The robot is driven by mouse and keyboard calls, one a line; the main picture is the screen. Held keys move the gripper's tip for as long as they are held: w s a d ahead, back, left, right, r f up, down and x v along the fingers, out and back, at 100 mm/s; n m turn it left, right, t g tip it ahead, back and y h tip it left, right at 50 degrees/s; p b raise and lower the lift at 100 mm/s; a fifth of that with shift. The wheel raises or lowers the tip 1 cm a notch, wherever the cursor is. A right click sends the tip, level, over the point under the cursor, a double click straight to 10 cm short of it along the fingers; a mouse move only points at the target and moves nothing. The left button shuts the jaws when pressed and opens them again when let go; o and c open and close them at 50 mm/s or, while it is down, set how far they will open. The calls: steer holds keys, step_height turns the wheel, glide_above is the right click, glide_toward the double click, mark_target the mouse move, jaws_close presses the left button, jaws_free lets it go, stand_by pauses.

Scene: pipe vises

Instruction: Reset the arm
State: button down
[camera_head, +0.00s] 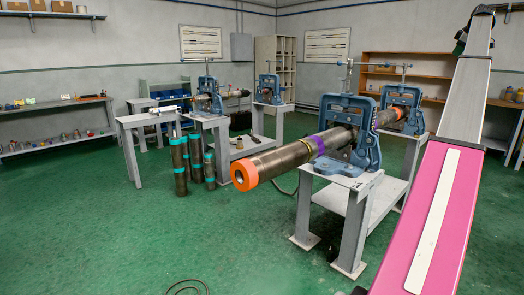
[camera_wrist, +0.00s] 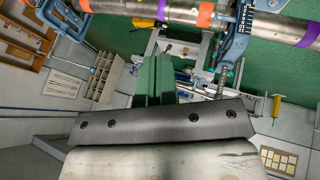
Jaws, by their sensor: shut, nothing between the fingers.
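My gripper (camera_wrist: 153,62) shows in the wrist view as two green fingers pressed together, with nothing between them. It is clear of everything I can see, with the pipe and vises beyond it. In the head view my pink and grey arm reaches up along the right side. The large steel pipe (camera_head: 283,157) has an orange end and a purple band, and lies level through the near blue vise (camera_head: 346,125) and the one behind it (camera_head: 402,108). The pipe (camera_wrist: 182,14) crosses the top of the tilted wrist view, by a blue vise (camera_wrist: 236,38).
Grey stands (camera_head: 352,215) carry the vises. Several upright pipes with teal bands (camera_head: 179,165) stand on the floor left of the large pipe. A second bench with smaller blue vises (camera_head: 207,95) stands behind. Shelves line the walls. The green floor (camera_head: 80,225) at front left is mostly clear.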

steer(key=w+a+f+m+g+y, duration=0.1)
steer(key=w+a+f+m, duration=0.1)
steer(key=a+f, duration=1.6)
steer(key=w+a+f+m+g, duration=0.1)
steer(key=w+a+f+m, duration=0.1)
steer(key=a+f, duration=1.6)
steer(key=s+a+f+g, duration=0.15)
steer(key=a+f, duration=0.25)
steer(key=f, duration=0.4)
steer(key=s+a+f, duration=0.3)
steer(key=a+f, duration=0.1)
steer(key=f, duration=0.3)
steer(key=s+a+f+m+g, duration=0.1)
steer(key=s+a+f, duration=0.5)
steer(key=a+f, duration=0.25)
steer(key=s+a+f+m, duration=0.2)
steer(key=s+a+f, duration=0.55)
steer(key=a, duration=0.25)
steer(key=s+a+f, duration=0.4)
steer(key=s+a, duration=0.1)
steer(key=s, duration=0.2)
steer(key=s+a+f+m+g, duration=0.1)
steer(key=s+a+f, duration=0.3)
steer(key=s, duration=0.3)
steer(key=s+a+f+m+g+h, duration=0.1)
steer(key=s+a+f, duration=0.3)
steer(key=s+a, duration=0.2)
steer(key=shift+s+a, duration=0.3)
steer(key=shift+s, duration=0.4)
